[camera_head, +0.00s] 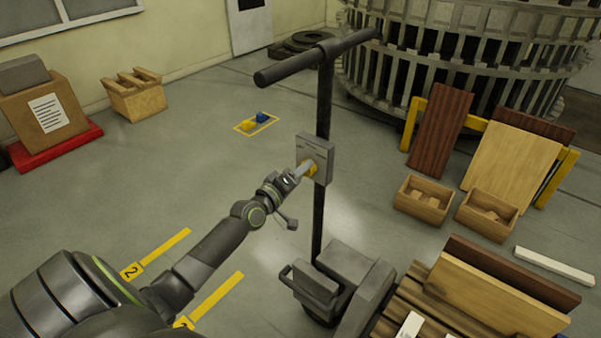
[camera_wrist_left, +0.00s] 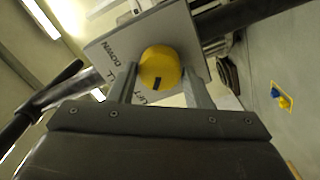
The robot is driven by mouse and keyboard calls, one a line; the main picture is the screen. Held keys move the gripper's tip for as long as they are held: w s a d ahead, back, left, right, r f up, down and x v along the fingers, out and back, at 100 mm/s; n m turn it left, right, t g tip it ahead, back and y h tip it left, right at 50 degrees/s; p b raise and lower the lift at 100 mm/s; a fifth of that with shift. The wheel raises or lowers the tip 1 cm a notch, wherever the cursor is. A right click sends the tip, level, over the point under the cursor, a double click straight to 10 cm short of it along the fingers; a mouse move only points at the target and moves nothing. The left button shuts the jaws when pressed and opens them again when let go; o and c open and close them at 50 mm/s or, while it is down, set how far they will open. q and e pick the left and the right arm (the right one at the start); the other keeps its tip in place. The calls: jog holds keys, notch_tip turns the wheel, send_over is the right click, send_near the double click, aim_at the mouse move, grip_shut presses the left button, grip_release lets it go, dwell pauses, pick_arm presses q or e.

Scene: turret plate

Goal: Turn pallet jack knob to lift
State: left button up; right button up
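The yellow knob (camera_head: 311,170) sits on a grey control plate (camera_head: 318,148) on the pallet jack's upright post (camera_head: 319,215). My left gripper (camera_head: 305,171) is at the plate. In the left wrist view the knob (camera_wrist_left: 160,64) lies between the two fingers (camera_wrist_left: 160,78), which appear to touch its sides. A dark mark shows on the knob's lower part, towards the partly hidden LIFT lettering. DOWN is readable to the left on the plate (camera_wrist_left: 112,48); another label is mostly covered by a finger. My right gripper is not in view.
The jack's dark handle bar (camera_head: 290,68) is above the plate, its grey base (camera_head: 350,265) below. A loaded wooden pallet (camera_head: 430,305) stands at lower right. Open wooden boxes (camera_head: 424,198) and leaning boards are further right. Floor left of the post is mostly clear.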

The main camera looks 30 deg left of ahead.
pick_arm(q)
jog(key=o, duration=0.3)
jog(key=s, duration=0.5)
jog(key=s+a, duration=0.1)
jog(key=s, duration=0.5)
jog(key=s+p, duration=0.1)
jog(key=s, duration=0.5)
jog(key=shift+s+a, duration=0.2)
jog(key=shift+a, duration=0.05)
